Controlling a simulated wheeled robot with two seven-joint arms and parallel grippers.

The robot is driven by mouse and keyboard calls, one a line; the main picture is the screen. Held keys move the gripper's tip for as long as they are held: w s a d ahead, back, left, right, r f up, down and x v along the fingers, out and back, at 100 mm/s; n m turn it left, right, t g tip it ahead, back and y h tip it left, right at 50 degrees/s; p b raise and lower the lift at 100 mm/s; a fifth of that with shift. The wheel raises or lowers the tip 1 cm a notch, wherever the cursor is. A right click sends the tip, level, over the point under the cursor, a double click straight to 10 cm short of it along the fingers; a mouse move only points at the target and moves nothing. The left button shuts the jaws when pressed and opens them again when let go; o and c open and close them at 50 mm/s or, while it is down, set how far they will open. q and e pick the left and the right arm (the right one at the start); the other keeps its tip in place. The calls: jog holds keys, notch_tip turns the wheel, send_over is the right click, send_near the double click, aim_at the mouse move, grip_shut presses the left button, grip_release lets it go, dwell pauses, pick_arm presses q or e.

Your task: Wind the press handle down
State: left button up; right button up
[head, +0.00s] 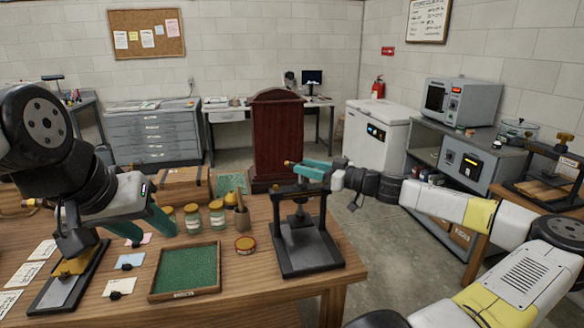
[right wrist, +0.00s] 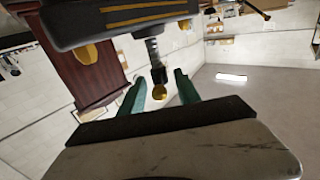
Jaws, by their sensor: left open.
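The dark press (head: 308,248) stands on the near right of the wooden table, with its upright frame and a handle across the top. A brass knob (head: 288,163) shows at the handle's left end. My right gripper (head: 308,170) is at the top of the press, level with the handle. In the right wrist view its teal fingers are apart, with a brass knob (right wrist: 160,92) between them and visible gaps on both sides. The handle's other end is hidden by the gripper. My left gripper (head: 152,232) is open and empty above the table's left part, away from the press.
A yellow-topped device (head: 70,265) stands further left. Another press (head: 548,165) is at far right. Floor beyond the table is clear.

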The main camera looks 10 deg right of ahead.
jog(key=shift+w+a, duration=0.4)
jog(key=shift+a, duration=0.05)
jog(key=shift+c, duration=0.2)
grip_shut()
jog(key=shift+s+m+t+h, duration=0.1)
jog(key=shift+m+t+h, duration=0.4)
jog(key=shift+t+h, duration=0.1)
